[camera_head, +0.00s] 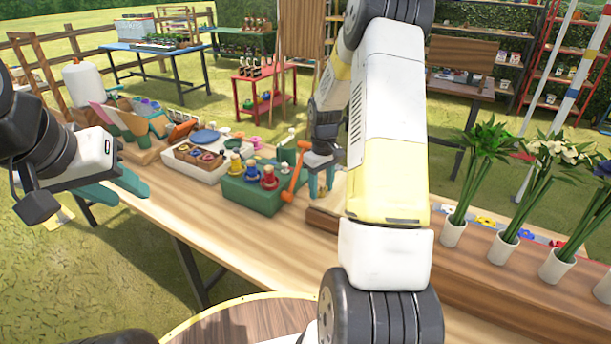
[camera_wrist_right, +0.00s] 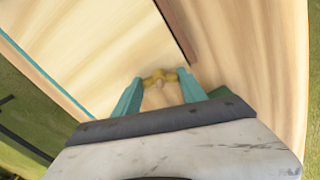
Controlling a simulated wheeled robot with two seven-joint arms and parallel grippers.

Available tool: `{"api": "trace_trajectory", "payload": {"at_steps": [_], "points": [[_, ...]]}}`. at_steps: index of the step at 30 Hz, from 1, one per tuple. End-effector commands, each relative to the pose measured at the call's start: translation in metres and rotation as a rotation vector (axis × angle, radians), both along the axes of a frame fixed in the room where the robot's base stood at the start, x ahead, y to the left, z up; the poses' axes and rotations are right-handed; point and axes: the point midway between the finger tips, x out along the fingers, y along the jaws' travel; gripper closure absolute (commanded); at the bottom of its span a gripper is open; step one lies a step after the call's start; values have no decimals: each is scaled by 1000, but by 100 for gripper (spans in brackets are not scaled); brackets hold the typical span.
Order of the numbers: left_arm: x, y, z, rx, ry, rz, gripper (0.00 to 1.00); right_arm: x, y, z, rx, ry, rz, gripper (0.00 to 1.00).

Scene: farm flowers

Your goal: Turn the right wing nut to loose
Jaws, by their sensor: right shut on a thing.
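A small brass-yellow wing nut (camera_wrist_right: 160,76) shows in the right wrist view between the teal fingertips of my right gripper (camera_wrist_right: 160,88). The gripper is shut on it, over a pale wooden surface (camera_wrist_right: 100,40). In the head view my right gripper (camera_head: 321,184) points down at the table, to the right of the green box.
A green box (camera_head: 250,193) with coloured pieces stands on the wooden table (camera_head: 200,225), an orange hammer-like tool (camera_head: 294,172) beside it. A white tray (camera_head: 207,172) is further left. Flower vases (camera_head: 453,233) stand at right. The front of the table is clear.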

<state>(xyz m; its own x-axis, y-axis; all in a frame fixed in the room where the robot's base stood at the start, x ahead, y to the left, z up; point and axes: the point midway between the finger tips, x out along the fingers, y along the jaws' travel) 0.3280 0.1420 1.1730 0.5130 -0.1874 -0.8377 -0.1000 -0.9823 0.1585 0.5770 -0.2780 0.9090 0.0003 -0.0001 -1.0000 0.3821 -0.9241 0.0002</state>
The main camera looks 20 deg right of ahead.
Motion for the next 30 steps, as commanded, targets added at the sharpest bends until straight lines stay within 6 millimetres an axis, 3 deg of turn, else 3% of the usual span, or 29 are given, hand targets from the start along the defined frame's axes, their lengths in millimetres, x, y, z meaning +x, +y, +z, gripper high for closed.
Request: {"api": "trace_trajectory", "payload": {"at_steps": [30], "points": [[0, 0, 0, 0, 0, 0, 64, 0, 0, -1, 1, 0, 965, 91]]}}
